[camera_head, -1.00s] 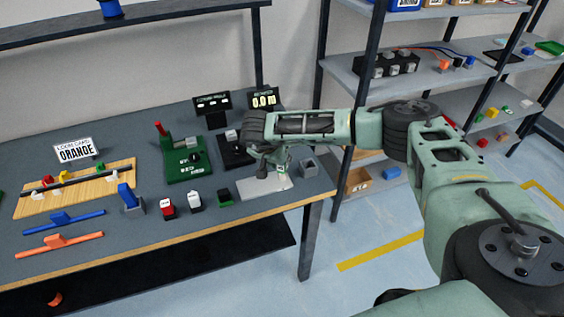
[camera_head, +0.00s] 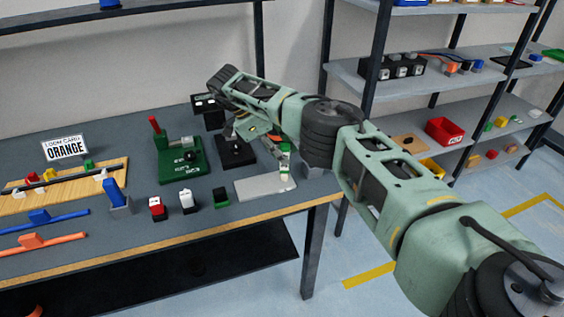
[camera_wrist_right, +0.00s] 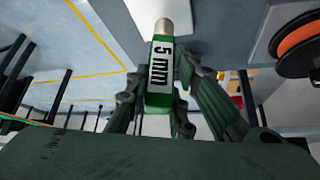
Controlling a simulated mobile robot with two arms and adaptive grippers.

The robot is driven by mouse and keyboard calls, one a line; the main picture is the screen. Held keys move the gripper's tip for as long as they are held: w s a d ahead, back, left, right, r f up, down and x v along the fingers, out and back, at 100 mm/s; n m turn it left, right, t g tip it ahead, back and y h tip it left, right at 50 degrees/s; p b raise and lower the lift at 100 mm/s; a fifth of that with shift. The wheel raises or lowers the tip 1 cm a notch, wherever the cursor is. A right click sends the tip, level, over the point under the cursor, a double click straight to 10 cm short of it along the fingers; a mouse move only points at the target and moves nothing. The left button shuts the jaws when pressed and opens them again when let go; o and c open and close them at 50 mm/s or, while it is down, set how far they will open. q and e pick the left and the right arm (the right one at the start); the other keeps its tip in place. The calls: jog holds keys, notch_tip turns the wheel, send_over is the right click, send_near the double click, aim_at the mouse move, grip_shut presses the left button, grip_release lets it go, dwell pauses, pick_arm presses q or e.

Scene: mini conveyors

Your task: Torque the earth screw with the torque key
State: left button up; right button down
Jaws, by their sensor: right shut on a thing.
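My right gripper (camera_head: 272,138) is over the right end of the bench, shut on a green key. The key (camera_wrist_right: 158,75) has a white "5 mm" label and a pale metal tip in the right wrist view. In the head view the key (camera_head: 285,160) hangs above a light grey plate (camera_head: 262,189), partly behind my wrist. I cannot make out the earth screw; I cannot tell whether the key touches anything. My left gripper is not in view.
A green board (camera_head: 182,165) with a red post and a black stand (camera_head: 234,152) are left of the gripper. Red, white and green blocks line the bench front. An orange-and-black reel (camera_wrist_right: 298,45) shows in the wrist view. Shelves (camera_head: 440,135) stand at the right.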

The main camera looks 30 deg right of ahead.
jog(key=shift+f+m+b, duration=0.25)
jog(key=shift+m+b, duration=0.25)
jog(key=shift+b, duration=0.45)
jog(key=shift+g+b, duration=0.3)
jog(key=shift+r, duration=0.15)
jog(key=shift+r+m+y, duration=0.1)
jog(key=shift+m+y, duration=0.2)
jog(key=shift+r, duration=0.1)
